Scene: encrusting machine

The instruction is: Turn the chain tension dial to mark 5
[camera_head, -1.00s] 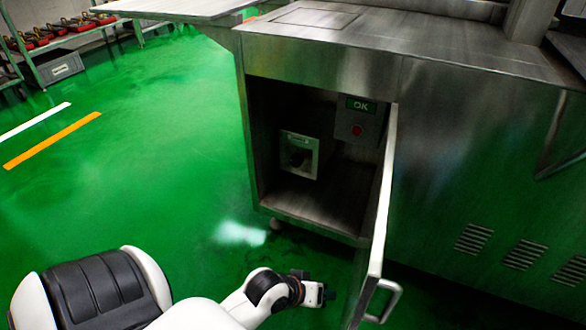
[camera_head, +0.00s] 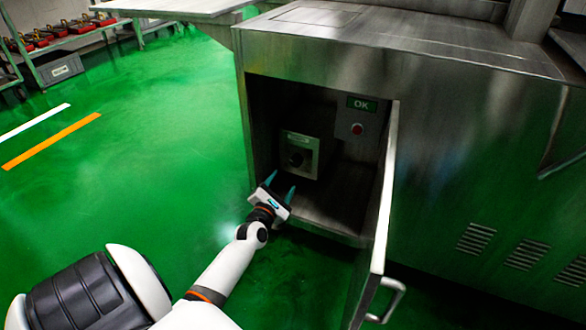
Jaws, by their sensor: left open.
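The chain tension dial (camera_head: 296,160) is a dark round knob on a pale box (camera_head: 314,152) inside the open cabinet of the steel machine. The mark it points to is too small and dark to read. My left gripper (camera_head: 280,183) is open and empty at the lower left of the cabinet opening. Its two bluish fingertips point up toward the dial, apart from it. My right gripper is not in view.
The cabinet door (camera_head: 384,190) stands open at the right of the opening, with a handle (camera_head: 384,300) low on it. A green OK sign (camera_head: 361,104) and a red button (camera_head: 357,129) are inside, right of the dial. Green floor (camera_head: 150,150) at left is clear.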

